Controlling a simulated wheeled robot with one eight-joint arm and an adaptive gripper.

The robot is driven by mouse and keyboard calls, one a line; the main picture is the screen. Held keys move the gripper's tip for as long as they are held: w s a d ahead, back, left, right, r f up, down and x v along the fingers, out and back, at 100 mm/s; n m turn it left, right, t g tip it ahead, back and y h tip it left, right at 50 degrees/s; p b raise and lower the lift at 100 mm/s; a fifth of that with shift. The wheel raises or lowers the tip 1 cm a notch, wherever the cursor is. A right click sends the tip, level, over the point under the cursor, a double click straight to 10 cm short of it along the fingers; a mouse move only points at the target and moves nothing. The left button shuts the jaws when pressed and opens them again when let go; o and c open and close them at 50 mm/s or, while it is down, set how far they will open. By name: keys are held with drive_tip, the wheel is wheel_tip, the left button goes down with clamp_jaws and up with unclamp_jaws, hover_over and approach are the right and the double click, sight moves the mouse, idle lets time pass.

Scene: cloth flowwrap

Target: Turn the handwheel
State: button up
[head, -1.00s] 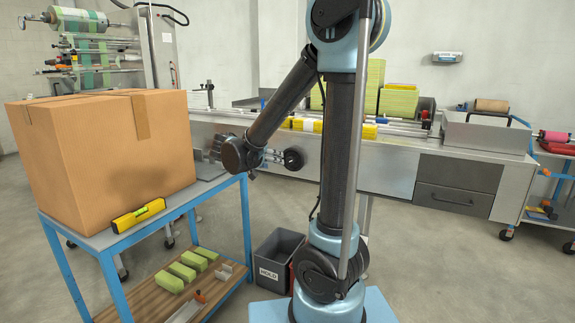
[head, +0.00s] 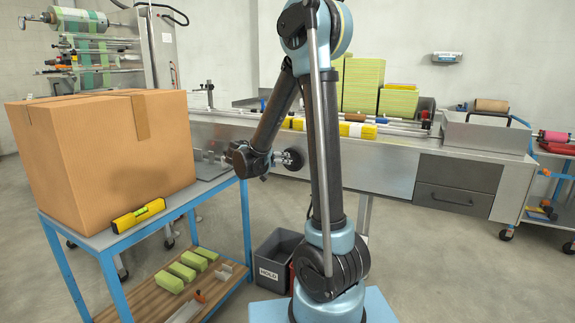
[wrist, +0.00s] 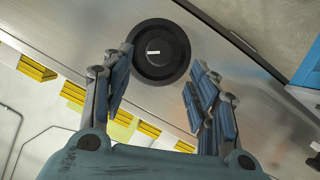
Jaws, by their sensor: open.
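The handwheel (head: 292,160) is a small black round wheel on the front of the steel machine (head: 380,172). In the wrist view the handwheel (wrist: 150,68) is face-on, a dark disc with a white mark on its hub. My gripper (head: 279,159) is close to the wheel in the head view. In the wrist view its two blue-grey fingers (wrist: 160,62) are spread apart, with the wheel framed between and just beyond their tips. Nothing is held. I cannot tell whether a fingertip touches the rim.
A cardboard box (head: 85,150) and a yellow spirit level (head: 138,215) stand on a blue bench at the left, near my arm. A grey HOLD bin (head: 277,262) is on the floor below. Yellow packs (head: 358,130) lie along the machine top.

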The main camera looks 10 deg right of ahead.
sight(292, 160)
drive_tip(key=x, duration=0.7)
drive_tip(key=shift+w+d, duration=0.2)
drive_tip(key=shift+d, duration=0.05)
drive_tip(key=shift+f, duration=0.1)
drive_tip(key=shift+c, duration=0.3)
drive_tip(key=c, duration=1)
